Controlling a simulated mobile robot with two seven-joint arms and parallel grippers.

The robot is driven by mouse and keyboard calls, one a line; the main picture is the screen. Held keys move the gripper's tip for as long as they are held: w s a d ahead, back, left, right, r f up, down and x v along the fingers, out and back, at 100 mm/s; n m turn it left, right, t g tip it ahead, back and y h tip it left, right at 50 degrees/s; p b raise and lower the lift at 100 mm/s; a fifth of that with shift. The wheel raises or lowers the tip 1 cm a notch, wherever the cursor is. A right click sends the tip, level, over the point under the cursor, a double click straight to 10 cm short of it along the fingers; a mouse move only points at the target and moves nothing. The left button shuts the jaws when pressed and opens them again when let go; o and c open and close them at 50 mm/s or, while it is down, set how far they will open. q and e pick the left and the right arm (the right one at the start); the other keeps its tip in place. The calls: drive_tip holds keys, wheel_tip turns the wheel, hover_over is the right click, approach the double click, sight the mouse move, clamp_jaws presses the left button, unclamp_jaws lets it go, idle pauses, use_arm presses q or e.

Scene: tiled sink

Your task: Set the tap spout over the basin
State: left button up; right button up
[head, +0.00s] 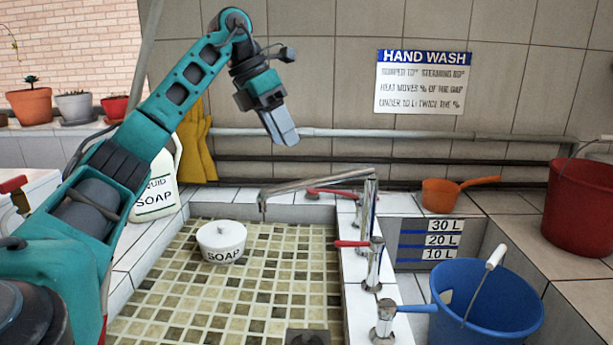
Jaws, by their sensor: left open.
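The metal tap spout (310,184) runs left from the top of its upright chrome pipe (369,205). Its downturned end hangs above the back part of the mosaic-tiled basin (270,285). Red-handled taps (352,244) stand on the white divider right of this basin. My left gripper (284,132) is in the air above and behind the spout in the picture, apart from it, with its fingers pointing down. It is open and empty; the fingers overlap from this side, so the gap is hidden. My right gripper is out of view.
A white soap pot (221,242) sits in the basin. A blue bucket (485,300) stands in the right compartment beside a depth scale. An orange dipper (441,195) and a red bucket (580,208) are at right. Pipes (330,133) cross the back wall.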

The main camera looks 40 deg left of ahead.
use_arm(q)
drive_tip(key=b+x, duration=0.2)
drive_tip(key=x, duration=0.7)
drive_tip(key=shift+w+f, duration=0.15)
drive_tip(key=shift+f, duration=0.1)
drive_tip(key=shift+c, duration=0.2)
clamp_jaws()
